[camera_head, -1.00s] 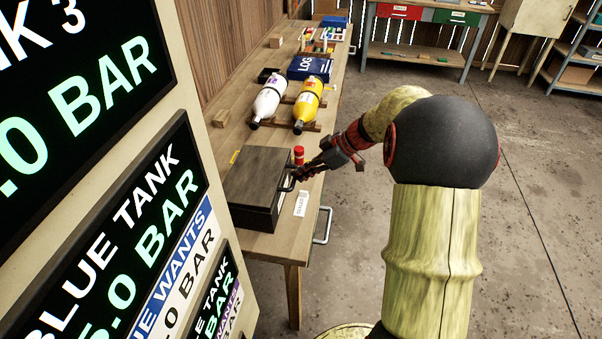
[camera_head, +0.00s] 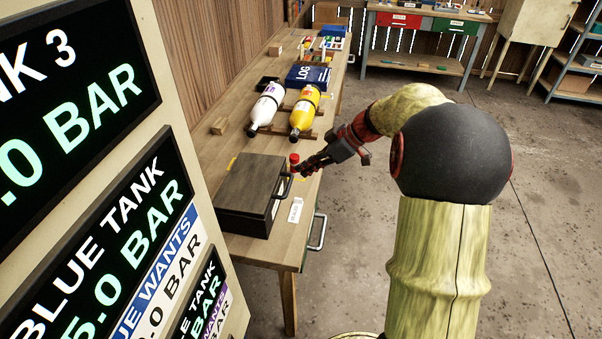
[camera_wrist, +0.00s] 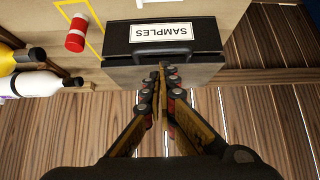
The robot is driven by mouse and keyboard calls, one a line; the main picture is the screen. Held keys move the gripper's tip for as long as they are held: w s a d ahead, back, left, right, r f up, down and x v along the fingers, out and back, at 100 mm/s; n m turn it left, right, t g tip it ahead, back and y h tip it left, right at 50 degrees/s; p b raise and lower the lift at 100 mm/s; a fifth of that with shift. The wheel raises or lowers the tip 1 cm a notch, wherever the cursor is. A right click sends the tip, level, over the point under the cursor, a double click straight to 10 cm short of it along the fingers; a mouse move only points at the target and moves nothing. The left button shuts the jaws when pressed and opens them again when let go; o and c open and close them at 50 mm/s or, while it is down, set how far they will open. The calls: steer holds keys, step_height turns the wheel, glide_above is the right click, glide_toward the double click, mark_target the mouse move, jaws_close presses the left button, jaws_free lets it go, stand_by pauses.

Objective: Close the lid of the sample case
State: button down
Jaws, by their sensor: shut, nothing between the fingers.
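The sample case (camera_head: 245,190) is a dark box near the table's front edge, with its lid (camera_head: 252,178) lying flat over the body and no visible gap. In the wrist view the case's black front (camera_wrist: 125,35) shows a SAMPLES label and a handle (camera_wrist: 163,48). My gripper (camera_head: 300,170) is by the case's far right corner in the head view. In the wrist view my gripper (camera_wrist: 162,72) has its fingers together and empty, in line with the lid near the handle. Whether the fingertips touch the lid cannot be told.
A red-capped cylinder (camera_head: 294,158) stands close to my gripper. White (camera_head: 267,105) and yellow (camera_head: 305,110) bottles lie on racks farther along the wooden table (camera_head: 225,150). A blue LOG book (camera_head: 308,76) lies behind them. Display panels fill the left; open floor lies right.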

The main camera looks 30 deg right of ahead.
steer(key=s+d+f+p+v, duration=0.1)
steer(key=p+v, duration=0.1)
steer(key=v, duration=0.4)
step_height(320, 180, up, 9)
steer(key=n+g+p, duration=0.3)
steer(key=g+p, duration=0.1)
steer(key=p, duration=1.5)
glide_above(289, 187)
steer(key=s+a, duration=0.4)
steer(key=w+d+f+m+h+p, duration=0.2)
steer(key=d+f+m+h+p, duration=0.1)
steer(key=d+f+h+p, duration=0.25)
steer(key=shift+g+y, duration=0.35)
steer(key=shift+g, duration=0.05)
steer(key=f, duration=0.4)
steer(key=w+f, duration=0.1)
steer(key=f, duration=0.2)
steer(key=a+f, duration=0.1)
steer(key=f, duration=0.3)
steer(key=shift+w+a+f+p, duration=0.1)
steer(key=shift+w+f+p, duration=0.25)
steer(key=shift+w, duration=0.05)
